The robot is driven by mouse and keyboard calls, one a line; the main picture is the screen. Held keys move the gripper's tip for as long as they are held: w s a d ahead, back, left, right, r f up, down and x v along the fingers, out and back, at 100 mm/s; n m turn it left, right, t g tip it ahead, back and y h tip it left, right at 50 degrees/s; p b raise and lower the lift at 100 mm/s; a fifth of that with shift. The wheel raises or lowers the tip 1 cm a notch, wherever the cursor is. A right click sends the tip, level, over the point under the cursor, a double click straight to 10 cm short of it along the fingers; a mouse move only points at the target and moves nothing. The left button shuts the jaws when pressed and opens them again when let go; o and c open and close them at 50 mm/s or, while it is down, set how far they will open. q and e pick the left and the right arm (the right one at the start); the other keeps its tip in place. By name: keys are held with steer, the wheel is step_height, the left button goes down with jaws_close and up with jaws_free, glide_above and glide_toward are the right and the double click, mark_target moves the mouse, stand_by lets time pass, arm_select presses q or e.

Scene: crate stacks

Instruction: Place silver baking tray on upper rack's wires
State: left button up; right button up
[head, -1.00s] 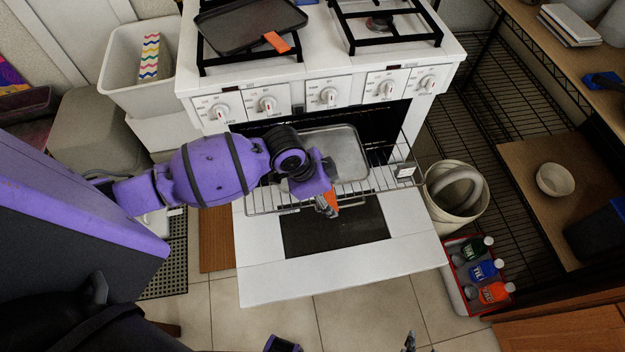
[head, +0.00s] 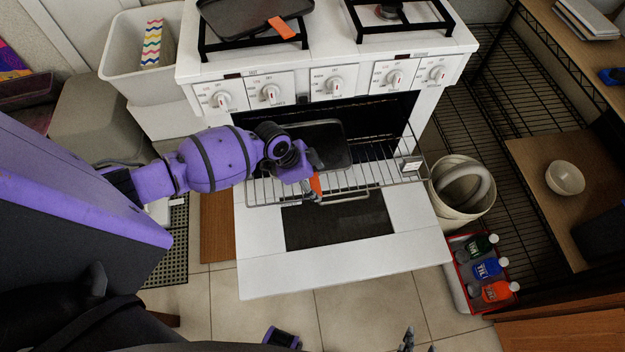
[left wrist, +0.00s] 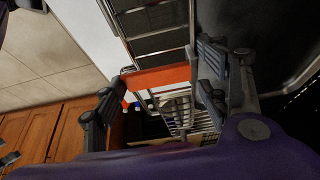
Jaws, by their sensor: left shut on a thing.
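The silver baking tray (head: 325,150) looks dark now and lies in or just above the wires of the pulled-out oven rack (head: 388,174), at the oven mouth. I cannot tell whether it touches the wires. The arm and gripper hide the tray's left and front parts.
The open oven door (head: 260,265) lies below the rack. A dark tray with an orange grip (head: 240,16) rests on the left burner. A white bucket (head: 445,208) and a red crate of bottles (head: 462,262) stand right of the door.

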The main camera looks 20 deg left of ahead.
arm_select(q)
steer(key=shift+w+r, duration=0.1)
steer(key=o, duration=1.6)
steer(key=shift+o, duration=0.2)
steer(key=shift+a+r, duration=0.1)
steer(key=shift+r, duration=0.2)
steer(key=p+v, duration=0.1)
steer(key=v, duration=1)
steer(key=shift+s, duration=0.3)
